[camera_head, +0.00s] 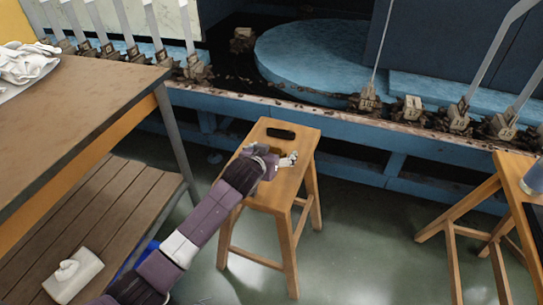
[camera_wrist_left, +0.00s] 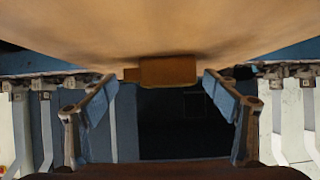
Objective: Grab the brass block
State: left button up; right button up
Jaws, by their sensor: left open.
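The brass block (camera_wrist_left: 168,70) is a small brown-gold block on the wooden stool (camera_head: 260,192). In the left wrist view it lies between the lines of the two fingers, a little past their tips, with a gap on each side. My left gripper (camera_wrist_left: 160,78) is open and empty, its fingers spread on both sides of the block without visible contact. In the head view my left gripper (camera_head: 286,159) is low over the stool seat and largely hides the block there. My right gripper is in neither view.
The stool seat has a dark slot (camera_head: 281,133) behind the gripper. A brown table (camera_head: 75,100) stands at left, with a slatted bench (camera_head: 110,205) below. A blue machine (camera_head: 320,115) with upright boards runs behind. Another wooden stool (camera_head: 520,190) is at right. Floor between the stools is clear.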

pick_arm(q)
jog(key=shift+c, duration=0.3)
jog(key=c, duration=1.2)
jog(key=shift+r, duration=0.1)
jog(key=shift+c, duration=1.3)
